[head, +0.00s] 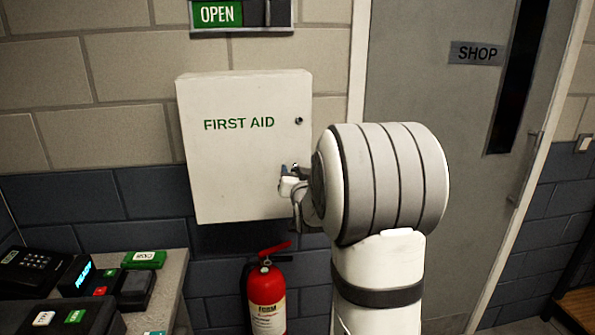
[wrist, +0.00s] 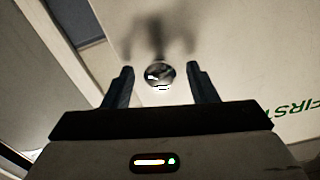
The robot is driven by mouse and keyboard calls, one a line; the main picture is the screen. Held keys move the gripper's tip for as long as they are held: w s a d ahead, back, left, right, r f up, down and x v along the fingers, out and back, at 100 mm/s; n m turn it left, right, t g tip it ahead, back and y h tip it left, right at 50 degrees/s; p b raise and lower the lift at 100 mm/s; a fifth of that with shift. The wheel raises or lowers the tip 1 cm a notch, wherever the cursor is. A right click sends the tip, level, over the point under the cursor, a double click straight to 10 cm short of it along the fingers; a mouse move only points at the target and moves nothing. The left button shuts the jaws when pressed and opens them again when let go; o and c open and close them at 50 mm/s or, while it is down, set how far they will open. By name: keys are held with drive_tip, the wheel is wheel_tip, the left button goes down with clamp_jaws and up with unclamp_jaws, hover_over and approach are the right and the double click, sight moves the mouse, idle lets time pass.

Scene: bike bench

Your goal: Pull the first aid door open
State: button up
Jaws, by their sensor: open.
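The white first aid cabinet (head: 235,165) hangs on the wall, with green FIRST AID lettering on its door. Its door looks shut. A small dark lock or stud (head: 298,121) sits near the door's upper right. My gripper (head: 290,180) is at the lower right of the door. In the wrist view the gripper (wrist: 160,80) is open, with one finger on each side of a round shiny knob (wrist: 160,74) on the door (wrist: 235,55). Gaps show between the knob and both fingers. In the head view my arm and gripper hide part of the cabinet's right edge.
A red fire extinguisher (head: 267,298) stands below the cabinet. A bench (head: 172,290) with several small devices is at the lower left. A grey shop door (head: 455,100) is to the right. An OPEN sign (head: 217,14) is above the cabinet.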

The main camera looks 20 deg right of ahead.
drive_tip(key=shift+w, duration=0.1)
drive_tip(key=shift+c, duration=0.4)
clamp_jaws()
